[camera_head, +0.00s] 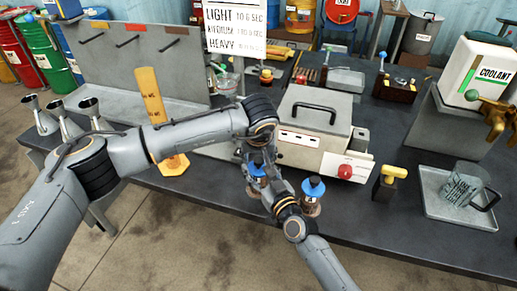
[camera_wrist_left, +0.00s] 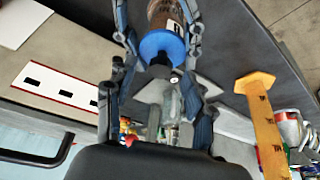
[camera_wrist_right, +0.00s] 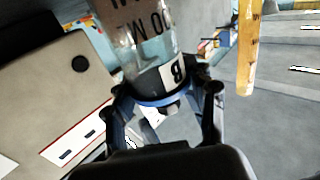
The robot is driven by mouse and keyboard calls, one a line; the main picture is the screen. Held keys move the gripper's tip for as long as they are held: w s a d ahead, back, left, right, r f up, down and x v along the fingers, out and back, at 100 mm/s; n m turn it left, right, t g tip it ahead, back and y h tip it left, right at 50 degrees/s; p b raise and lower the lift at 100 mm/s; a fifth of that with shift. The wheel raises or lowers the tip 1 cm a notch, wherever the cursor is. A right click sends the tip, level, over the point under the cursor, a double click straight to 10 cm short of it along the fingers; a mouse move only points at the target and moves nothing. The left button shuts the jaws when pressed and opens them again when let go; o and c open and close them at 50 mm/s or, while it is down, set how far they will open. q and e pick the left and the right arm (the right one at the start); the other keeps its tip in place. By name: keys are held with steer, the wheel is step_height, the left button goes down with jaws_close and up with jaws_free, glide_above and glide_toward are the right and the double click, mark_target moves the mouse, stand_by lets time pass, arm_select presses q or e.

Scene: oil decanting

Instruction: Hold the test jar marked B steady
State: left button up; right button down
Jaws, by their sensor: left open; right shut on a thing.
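The jar marked B (camera_wrist_right: 152,62) is clear, with dark printing and a blue band, in the right wrist view. My right gripper (camera_wrist_right: 163,98) is shut around it by the band. In the left wrist view, a blue-topped jar with dark brown contents (camera_wrist_left: 162,45) is between the fingers of my open left gripper (camera_wrist_left: 156,30); I cannot tell whether they touch it. In the head view, both grippers meet around a blue-topped jar (camera_head: 257,168), largely hidden by the arms. Another blue-topped jar (camera_head: 313,187) stands just right of my right wrist.
A grey box with a black handle (camera_head: 315,130) stands behind the grippers. A yellow gauge (camera_head: 150,95) stands left of them. To the right are a yellow-topped block (camera_head: 391,180) and a tray (camera_head: 440,212) with a glass jug (camera_head: 463,185). The table's front edge is close.

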arm_select(q)
steer(key=shift+x, duration=0.85)
steer(key=shift+c, duration=0.2)
jaws_close()
steer(key=shift+r, duration=0.2)
